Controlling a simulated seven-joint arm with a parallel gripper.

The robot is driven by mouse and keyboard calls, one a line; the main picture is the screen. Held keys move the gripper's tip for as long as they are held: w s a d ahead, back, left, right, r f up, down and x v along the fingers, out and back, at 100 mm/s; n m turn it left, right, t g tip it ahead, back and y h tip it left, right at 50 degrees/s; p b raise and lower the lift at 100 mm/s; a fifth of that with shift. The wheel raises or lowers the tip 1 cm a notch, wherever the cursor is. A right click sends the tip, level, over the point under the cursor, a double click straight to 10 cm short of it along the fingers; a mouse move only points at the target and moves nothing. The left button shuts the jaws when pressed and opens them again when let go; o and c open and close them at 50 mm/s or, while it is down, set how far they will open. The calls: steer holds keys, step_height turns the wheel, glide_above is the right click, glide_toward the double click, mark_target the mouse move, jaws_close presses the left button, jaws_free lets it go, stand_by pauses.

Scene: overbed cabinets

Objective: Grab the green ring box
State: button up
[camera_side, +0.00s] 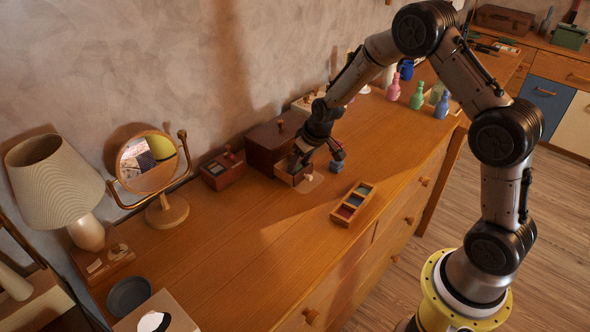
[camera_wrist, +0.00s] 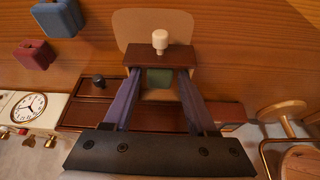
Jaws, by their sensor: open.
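The green ring box (camera_wrist: 158,78) sits inside a small pulled-out drawer (camera_wrist: 160,55) with a pale knob, seen in the wrist view. The drawer belongs to a dark brown wooden chest (camera_side: 268,147) on the dresser top; the side view shows the drawer (camera_side: 292,174) sticking out, but I cannot make out the green box there. My gripper (camera_wrist: 159,73) is open and empty. Its two fingers point toward the drawer, one at each side of it, with the green box between them in the picture. In the side view my gripper (camera_side: 321,154) is over the drawer area.
A blue box (camera_wrist: 58,17) and a red box (camera_wrist: 34,54) stand near the drawer. A divided tray (camera_side: 353,204), a round mirror (camera_side: 148,163), a lamp (camera_side: 55,185) and coloured bottles (camera_side: 417,97) share the dresser. Its front middle is clear.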

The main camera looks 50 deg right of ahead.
steer(key=shift+w+f, duration=0.1)
steer(key=shift+f, duration=0.1)
jaws_close()
steer(key=shift+r, duration=0.1)
